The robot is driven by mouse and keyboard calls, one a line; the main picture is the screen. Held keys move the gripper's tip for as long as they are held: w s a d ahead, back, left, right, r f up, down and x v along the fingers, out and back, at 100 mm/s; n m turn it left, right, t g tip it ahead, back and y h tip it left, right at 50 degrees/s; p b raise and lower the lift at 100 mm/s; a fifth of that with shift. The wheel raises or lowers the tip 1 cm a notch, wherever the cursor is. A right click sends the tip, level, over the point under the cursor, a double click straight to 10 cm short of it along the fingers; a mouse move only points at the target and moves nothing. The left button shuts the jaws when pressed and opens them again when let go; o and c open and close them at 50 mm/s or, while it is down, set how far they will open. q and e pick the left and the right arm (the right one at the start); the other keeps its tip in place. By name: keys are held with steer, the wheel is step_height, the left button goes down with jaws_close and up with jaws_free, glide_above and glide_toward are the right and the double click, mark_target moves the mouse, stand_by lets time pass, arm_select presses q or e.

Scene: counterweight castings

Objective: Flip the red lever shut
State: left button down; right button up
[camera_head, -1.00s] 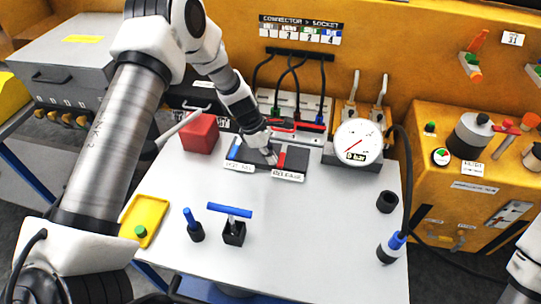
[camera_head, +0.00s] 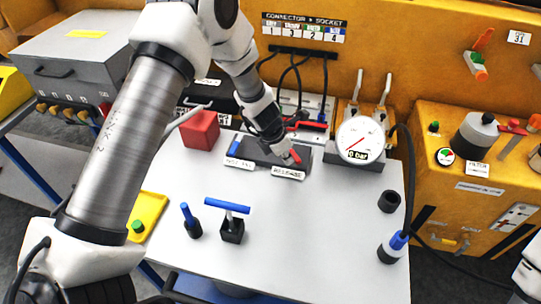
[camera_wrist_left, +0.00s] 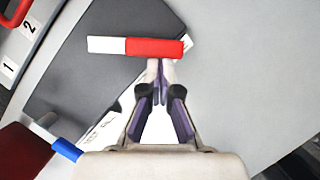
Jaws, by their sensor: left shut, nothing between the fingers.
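The red lever (camera_head: 295,156) stands on the dark plate (camera_head: 262,152) above a white label, near the middle of the table's far side. In the left wrist view the lever (camera_wrist_left: 155,47) is a red bar with a white end, lying across the picture just past my fingertips. My left gripper (camera_head: 288,158) is shut and empty, with its tips right at the lever; in the left wrist view its tips (camera_wrist_left: 161,64) meet the red part's lower edge. Whether they touch is hard to tell. My right gripper is out of view.
A blue lever (camera_head: 234,148) sits at the plate's left end. A red cube (camera_head: 201,130) is to its left, and a round gauge (camera_head: 360,140) reading 0 bar stands to the right. A blue T-handle (camera_head: 228,206) stands in front.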

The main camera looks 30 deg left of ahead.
arm_select(q)
steer(key=shift+w+d+n+y, duration=0.35)
steer(key=shift+d+n, duration=0.2)
steer(key=shift+n, duration=0.35)
steer(key=shift+w+d+r+n+t+y+p, duration=0.15)
steer(key=shift+w+d+n+t+y+p, duration=0.25)
steer(key=shift+n, duration=0.6)
steer(key=n+p, duration=0.1)
steer(key=w+d+n+y+p, duration=0.1)
steer(key=shift+w+n, duration=0.2)
steer(key=shift+n, duration=0.2)
steer(key=shift+w, duration=0.4)
steer(key=shift+d, duration=0.1)
